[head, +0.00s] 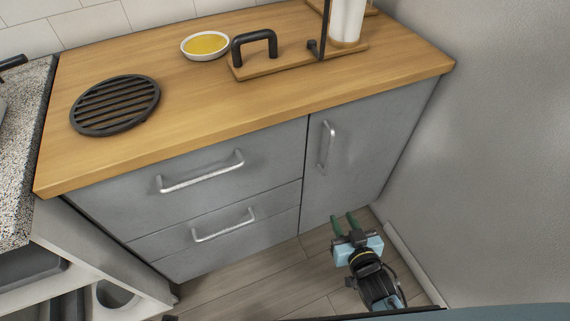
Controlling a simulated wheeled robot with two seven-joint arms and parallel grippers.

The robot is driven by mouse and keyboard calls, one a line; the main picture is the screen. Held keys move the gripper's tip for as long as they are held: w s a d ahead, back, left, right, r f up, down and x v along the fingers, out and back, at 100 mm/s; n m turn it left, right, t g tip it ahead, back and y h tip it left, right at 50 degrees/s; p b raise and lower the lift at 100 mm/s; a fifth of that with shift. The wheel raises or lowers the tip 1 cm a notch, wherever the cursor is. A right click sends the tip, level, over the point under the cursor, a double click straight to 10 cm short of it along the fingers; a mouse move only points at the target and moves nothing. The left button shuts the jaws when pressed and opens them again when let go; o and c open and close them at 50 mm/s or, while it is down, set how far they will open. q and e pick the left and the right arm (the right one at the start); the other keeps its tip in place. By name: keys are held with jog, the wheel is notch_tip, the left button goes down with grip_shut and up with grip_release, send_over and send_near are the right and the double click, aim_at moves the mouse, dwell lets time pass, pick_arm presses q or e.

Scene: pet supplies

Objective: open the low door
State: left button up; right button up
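The low door (365,140) is a grey cabinet front under the right end of the wooden counter. It looks shut, flush with the drawers beside it. Its upright silver handle (326,146) is near the door's upper left edge. My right gripper (344,221) is below the handle in the picture, near the door's bottom edge. Its two green fingers are apart with nothing between them, and it is clear of the handle.
Two grey drawers (205,204) with silver bar handles are left of the door. The wooden counter (205,95) bears a black round grate (115,105), a bowl of yellow contents (205,45) and a board with a black handle (285,68). A grey wall (490,150) stands close on the right.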

aim_at(331, 154)
jog(key=w+r+t+b, duration=0.3)
jog(key=r, duration=0.6)
jog(key=shift+y, duration=0.3)
jog(key=w, duration=0.4)
jog(key=w+a+b, duration=0.1)
jog(key=w, duration=0.2)
jog(key=w+b, duration=0.1)
jog(key=w, duration=0.3)
jog(key=shift+w+a+f, duration=0.2)
jog(key=shift+w+a, duration=0.15)
jog(key=shift+a, duration=0.05)
pick_arm(q)
jog(key=w+d+r, duration=0.3)
jog(key=w+r, duration=0.2)
jog(key=r, duration=0.2)
jog(key=shift+w+r+t, duration=0.3)
jog(key=shift+t, duration=0.1)
pick_arm(e)
jog(key=shift+w+a, duration=0.15)
jog(key=shift+w, duration=0.6)
pick_arm(q)
jog(key=shift+d, duration=0.1)
pick_arm(e)
grip_shut()
